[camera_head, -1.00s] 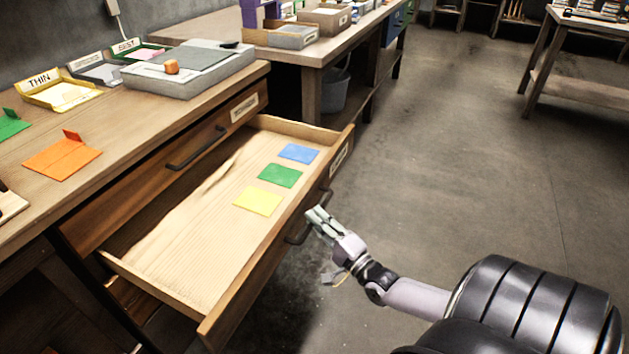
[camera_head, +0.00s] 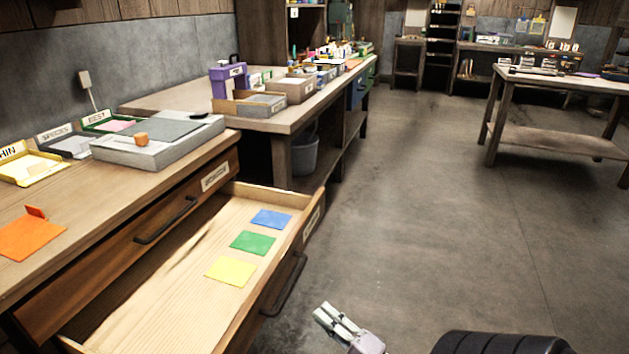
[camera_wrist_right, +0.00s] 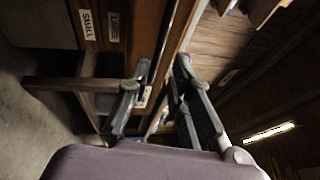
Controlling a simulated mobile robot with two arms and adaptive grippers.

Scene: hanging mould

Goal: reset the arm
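My right gripper (camera_head: 322,312) shows at the bottom of the head view, just right of the open drawer's front and apart from its dark handle (camera_head: 286,285). In the right wrist view its two fingers (camera_wrist_right: 160,92) stand apart with nothing held between them. The rest of my right arm is mostly cut off by the lower edge. My left gripper is in neither current view.
The drawer (camera_head: 150,300) stands pulled out, with a blue card (camera_head: 271,219), a green card (camera_head: 253,243) and a yellow card (camera_head: 231,271) inside. The workbench (camera_head: 110,220) lies left. Open floor (camera_head: 430,210) lies right.

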